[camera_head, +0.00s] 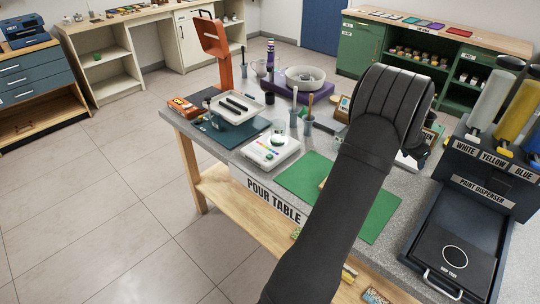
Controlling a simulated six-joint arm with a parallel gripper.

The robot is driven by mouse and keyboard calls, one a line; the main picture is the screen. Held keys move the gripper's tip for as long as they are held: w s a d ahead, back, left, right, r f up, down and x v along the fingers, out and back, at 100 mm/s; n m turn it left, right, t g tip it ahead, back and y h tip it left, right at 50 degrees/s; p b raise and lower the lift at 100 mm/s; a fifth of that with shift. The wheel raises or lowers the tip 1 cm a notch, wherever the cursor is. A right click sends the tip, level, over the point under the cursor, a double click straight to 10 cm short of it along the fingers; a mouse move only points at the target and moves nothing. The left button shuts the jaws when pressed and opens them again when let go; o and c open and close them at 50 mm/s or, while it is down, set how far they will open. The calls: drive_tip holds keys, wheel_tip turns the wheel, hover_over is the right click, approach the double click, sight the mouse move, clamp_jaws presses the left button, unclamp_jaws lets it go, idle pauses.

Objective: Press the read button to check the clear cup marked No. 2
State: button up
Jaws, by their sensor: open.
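A white reader device (265,154) with a row of small coloured marks on its front stands on the pour table (232,160). A clear cup (280,128) stands on or right behind its top. Any number on the cup is too small to read, and I cannot single out the read button. My black arm reaches up from the bottom, with its wrist right of the device. Only a dark part of my gripper (417,157) shows below the wrist. Its fingertips are mostly hidden, and it is open, apart from the device.
A green mat (297,178) lies right of the device, partly behind my arm. A white tray (237,106), an orange stand (216,50), a bowl on a purple base (303,79) and a grey pot with a stick (308,122) stand behind. The paint dispenser (483,180) is at right.

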clamp_jaws()
idle(1.4)
